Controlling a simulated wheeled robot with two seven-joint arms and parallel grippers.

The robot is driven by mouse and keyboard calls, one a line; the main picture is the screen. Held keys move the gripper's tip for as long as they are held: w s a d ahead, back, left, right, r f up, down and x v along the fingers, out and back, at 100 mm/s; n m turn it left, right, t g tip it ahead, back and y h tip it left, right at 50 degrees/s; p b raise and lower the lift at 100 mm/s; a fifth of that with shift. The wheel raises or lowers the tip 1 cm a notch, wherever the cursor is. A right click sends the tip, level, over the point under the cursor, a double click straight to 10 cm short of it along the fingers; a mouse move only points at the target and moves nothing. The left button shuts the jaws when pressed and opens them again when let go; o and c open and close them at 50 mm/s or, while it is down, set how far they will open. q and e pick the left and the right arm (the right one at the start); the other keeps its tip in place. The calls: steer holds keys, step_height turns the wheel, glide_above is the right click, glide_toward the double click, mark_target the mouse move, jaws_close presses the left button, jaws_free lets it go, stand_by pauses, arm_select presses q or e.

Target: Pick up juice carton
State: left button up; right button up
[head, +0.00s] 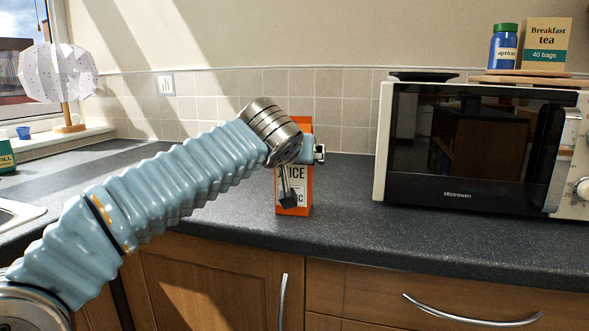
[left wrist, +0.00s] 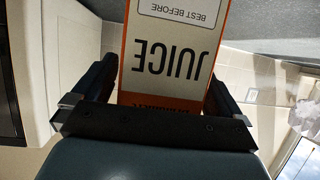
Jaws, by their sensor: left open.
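The orange and white juice carton (head: 306,197) stands upright on the dark worktop, left of the microwave. My left arm reaches across from the left, and its wrist hides the middle of the carton. My left gripper (head: 289,200) is at the carton's front in the head view. In the left wrist view the carton (left wrist: 172,60) appears upside down, with its JUICE label between the two open fingers of the gripper (left wrist: 160,95). I cannot tell whether either finger touches it. My right gripper is not in view.
A microwave (head: 460,145) stands close on the carton's right, with a jar (head: 504,48) and a tea box (head: 547,45) on top. The tiled wall is behind. Worktop (head: 200,240) in front of the carton is clear. A lamp (head: 58,75) stands at far left.

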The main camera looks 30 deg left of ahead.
arm_select(q)
steer(key=shift+c, duration=0.3)
steer(key=c, duration=1.4)
steer(key=shift+c, duration=0.4)
steer(key=shift+r, duration=0.2)
